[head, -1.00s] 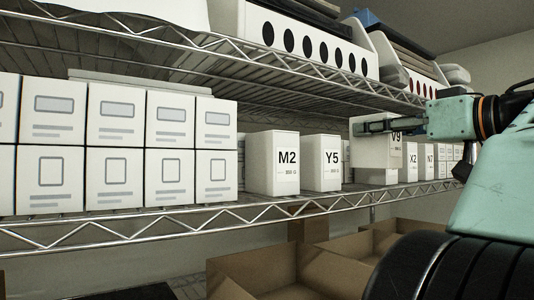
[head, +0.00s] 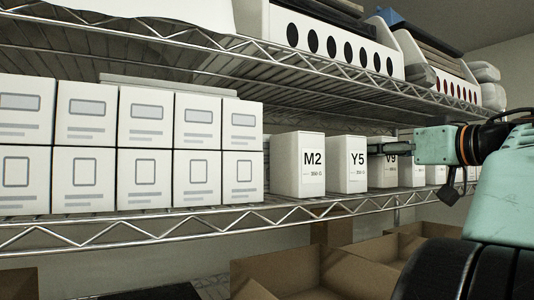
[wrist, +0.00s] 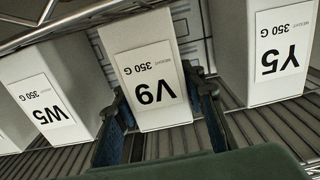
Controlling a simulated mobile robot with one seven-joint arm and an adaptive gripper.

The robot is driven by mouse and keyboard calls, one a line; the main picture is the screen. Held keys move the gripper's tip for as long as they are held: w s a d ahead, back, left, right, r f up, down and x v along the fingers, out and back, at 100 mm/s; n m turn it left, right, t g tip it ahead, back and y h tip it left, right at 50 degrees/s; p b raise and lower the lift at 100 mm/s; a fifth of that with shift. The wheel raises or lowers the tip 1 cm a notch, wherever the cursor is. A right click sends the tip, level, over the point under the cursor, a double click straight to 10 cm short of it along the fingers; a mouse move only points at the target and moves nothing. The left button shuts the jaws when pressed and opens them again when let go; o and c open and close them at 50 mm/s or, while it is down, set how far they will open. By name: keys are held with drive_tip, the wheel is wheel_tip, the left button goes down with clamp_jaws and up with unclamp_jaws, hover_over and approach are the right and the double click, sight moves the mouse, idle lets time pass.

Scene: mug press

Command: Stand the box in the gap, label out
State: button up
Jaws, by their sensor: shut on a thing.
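The white box marked V9 (head: 384,172) is in the row on the wire shelf, between the Y5 box (head: 346,164) and the W5 box, with its label facing out. In the wrist view the V9 box (wrist: 155,85) appears upside down, with shelf showing on both sides of it. The W5 box (wrist: 50,100) is at left and the Y5 box (wrist: 279,55) at right. My gripper (wrist: 162,98) is shut on the V9 box, one finger on each side. In the head view my gripper (head: 386,148) hides its upper part. I cannot tell whether its base touches the shelf.
The M2 box (head: 299,165) stands left of Y5. Stacked white cartons (head: 145,150) fill the left of the shelf. A shelf above holds white bins (head: 330,42). The shelf's wire front edge (head: 300,209) runs below the row, with open cardboard boxes (head: 310,272) beneath.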

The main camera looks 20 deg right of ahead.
drive_tip(key=shift+f, duration=0.15)
drive_tip(key=o, duration=1.5)
drive_tip(key=shift+s, duration=0.2)
drive_tip(key=s+d, duration=0.1)
drive_tip(key=s, duration=1)
drive_tip(key=shift+s+b, duration=0.35)
drive_tip(key=shift+b, duration=0.05)
drive_tip(key=shift+r, duration=0.2)
